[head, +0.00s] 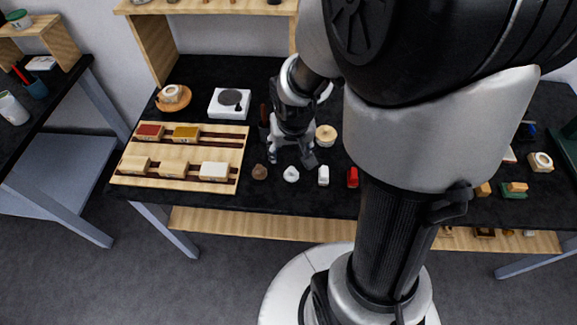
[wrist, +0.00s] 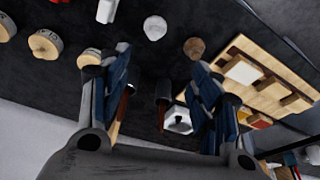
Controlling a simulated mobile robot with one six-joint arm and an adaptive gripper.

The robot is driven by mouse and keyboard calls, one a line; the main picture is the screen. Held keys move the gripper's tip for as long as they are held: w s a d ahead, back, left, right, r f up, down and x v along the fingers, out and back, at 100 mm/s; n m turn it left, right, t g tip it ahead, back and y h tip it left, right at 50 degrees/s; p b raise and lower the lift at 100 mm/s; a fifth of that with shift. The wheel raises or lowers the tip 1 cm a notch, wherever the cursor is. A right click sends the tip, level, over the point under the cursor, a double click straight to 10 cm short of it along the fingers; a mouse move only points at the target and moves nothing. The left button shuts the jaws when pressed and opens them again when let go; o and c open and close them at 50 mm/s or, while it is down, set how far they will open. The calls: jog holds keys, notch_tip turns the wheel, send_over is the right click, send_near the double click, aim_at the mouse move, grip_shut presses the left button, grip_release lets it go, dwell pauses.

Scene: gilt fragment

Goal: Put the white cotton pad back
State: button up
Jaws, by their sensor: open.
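A small white rounded piece (head: 291,174), which looks like the cotton pad, lies on the black tabletop just in front of my gripper (head: 292,158). In the wrist view the white piece (wrist: 155,28) is beyond the fingertips, roughly between their lines. My gripper (wrist: 161,60) is open with nothing between its fingers, above the table and apart from the piece. A wooden rack (head: 197,142) with dark slots lies left of it. It carries a red-topped block, a yellow-topped block, two pale blocks and a white block (head: 214,170).
A brown lump (head: 260,172) lies left of the white piece; a white upright item (head: 323,176) and a red item (head: 352,177) lie right. A round wooden-looking pot (head: 325,136) and a white scale-like device (head: 230,103) stand behind. My arm hides much of the table's right.

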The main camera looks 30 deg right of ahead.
jog(key=s+a+r+n, duration=0.2)
jog(key=s+a+r, duration=0.2)
jog(key=s+r, duration=0.4)
jog(key=s+a+r+n+t+y, duration=0.1)
jog(key=s+a+r+n, duration=0.1)
jog(key=s+a+r, duration=0.3)
notch_tip(320, 180, up, 3)
jog(key=s, duration=0.2)
jog(key=shift+s+a+r, duration=0.15)
jog(key=shift+s+a, duration=0.15)
jog(key=shift+s, duration=0.1)
jog(key=shift+f+b, duration=0.7)
jog(key=shift+r, duration=0.15)
jog(key=shift+c, duration=0.3)
